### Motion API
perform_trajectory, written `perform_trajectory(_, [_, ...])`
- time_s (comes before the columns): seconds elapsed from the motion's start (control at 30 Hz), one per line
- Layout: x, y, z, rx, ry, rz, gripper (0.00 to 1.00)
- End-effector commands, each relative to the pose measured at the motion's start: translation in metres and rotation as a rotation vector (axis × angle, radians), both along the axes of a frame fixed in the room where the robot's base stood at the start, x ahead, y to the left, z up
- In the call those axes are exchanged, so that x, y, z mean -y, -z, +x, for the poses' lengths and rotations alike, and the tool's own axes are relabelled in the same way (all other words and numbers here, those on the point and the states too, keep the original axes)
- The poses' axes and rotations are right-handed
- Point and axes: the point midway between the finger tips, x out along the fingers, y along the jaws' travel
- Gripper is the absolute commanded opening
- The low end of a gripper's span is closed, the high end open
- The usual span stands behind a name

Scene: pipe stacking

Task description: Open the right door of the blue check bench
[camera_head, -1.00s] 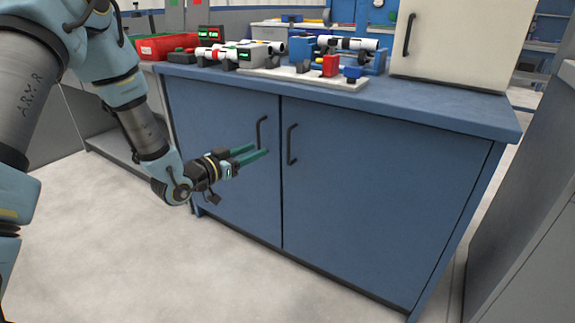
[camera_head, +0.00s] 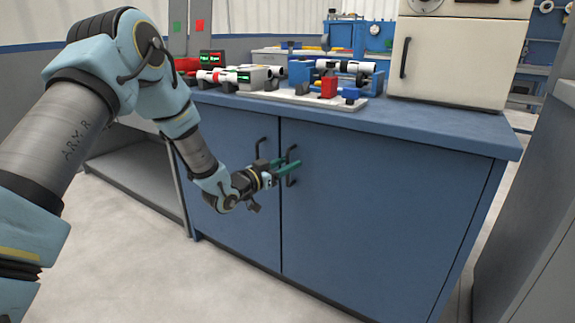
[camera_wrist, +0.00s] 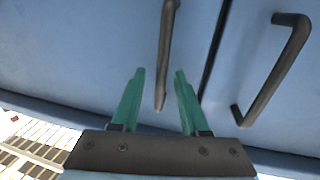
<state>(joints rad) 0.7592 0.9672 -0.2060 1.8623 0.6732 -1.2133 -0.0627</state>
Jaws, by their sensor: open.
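The blue check bench (camera_head: 400,120) has two blue doors, both closed, with a dark seam between them. The right door (camera_head: 375,190) has a dark bar handle (camera_head: 292,180) near the seam, and the left door (camera_head: 225,130) has its own handle (camera_head: 260,147). My gripper (camera_head: 288,165) is open, with its green fingers at the right door's handle. The wrist view appears upside down. There, the right door's handle (camera_wrist: 166,50) shows between the fingers of my gripper (camera_wrist: 159,75), and the left door's handle (camera_wrist: 275,70) is at the right. Contact cannot be told.
On the bench top are a white tray (camera_head: 285,96) with pipe parts and a red block (camera_head: 329,87), and a cream cabinet (camera_head: 455,60). A grey unit (camera_head: 530,210) stands at the right. The floor (camera_head: 190,270) in front is clear.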

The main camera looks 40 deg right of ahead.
Motion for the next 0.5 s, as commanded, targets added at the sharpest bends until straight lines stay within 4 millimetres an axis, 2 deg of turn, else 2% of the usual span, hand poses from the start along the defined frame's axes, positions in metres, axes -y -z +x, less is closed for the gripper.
perform_trajectory(0.23, [0.0007, -0.0001, 0.0002, 0.0, -0.001, 0.0, 0.44])
perform_trajectory(0.5, [0.0005, -0.0002, 0.0004, 0.0, -0.001, 0.0, 0.15])
